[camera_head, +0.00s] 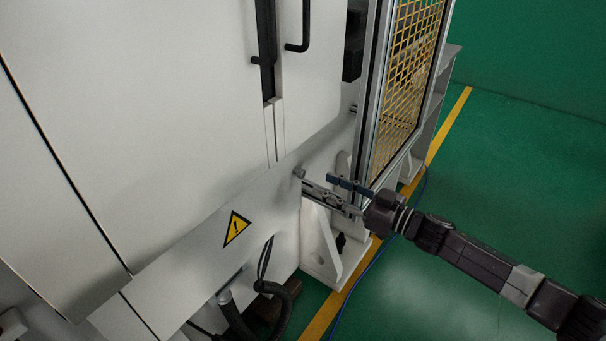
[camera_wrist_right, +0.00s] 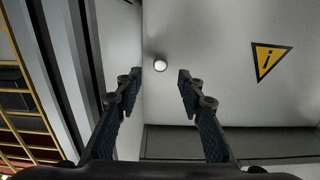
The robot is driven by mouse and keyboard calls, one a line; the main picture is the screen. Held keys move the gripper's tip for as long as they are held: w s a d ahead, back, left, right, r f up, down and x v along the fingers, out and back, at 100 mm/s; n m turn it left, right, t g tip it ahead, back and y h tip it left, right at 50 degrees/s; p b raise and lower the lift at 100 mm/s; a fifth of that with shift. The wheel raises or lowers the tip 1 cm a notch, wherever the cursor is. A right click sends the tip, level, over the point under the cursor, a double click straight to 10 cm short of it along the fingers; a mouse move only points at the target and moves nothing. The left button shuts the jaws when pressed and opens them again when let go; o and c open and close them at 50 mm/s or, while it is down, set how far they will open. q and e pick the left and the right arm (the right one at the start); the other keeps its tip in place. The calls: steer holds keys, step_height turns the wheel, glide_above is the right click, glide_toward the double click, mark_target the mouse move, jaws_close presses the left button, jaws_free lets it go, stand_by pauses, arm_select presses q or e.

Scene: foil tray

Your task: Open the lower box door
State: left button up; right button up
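The lower box door (camera_head: 205,255) is a white panel with a yellow warning triangle (camera_head: 236,228), low on the white machine. It appears closed. The door also shows in the right wrist view (camera_wrist_right: 215,95), with a small round light knob (camera_wrist_right: 160,64) near its left edge. The knob also shows in the head view (camera_head: 299,173) at the panel's right end. My right gripper (camera_head: 317,182) is open, with its fingertips close to the knob. In the right wrist view the knob lies between and just beyond the fingertips (camera_wrist_right: 159,75), apparently untouched. My left gripper is out of view.
A metal-framed guard with yellow mesh (camera_head: 408,70) stands right beside my right gripper. White machine feet (camera_head: 320,245) and a black hose (camera_head: 235,315) are below. Black handles (camera_head: 304,25) are above. Green floor to the right is clear.

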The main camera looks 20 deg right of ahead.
mark_target(304, 175)
steer(key=p+x, duration=0.1)
steer(key=x, duration=0.6)
jaws_close()
stand_by(0.3)
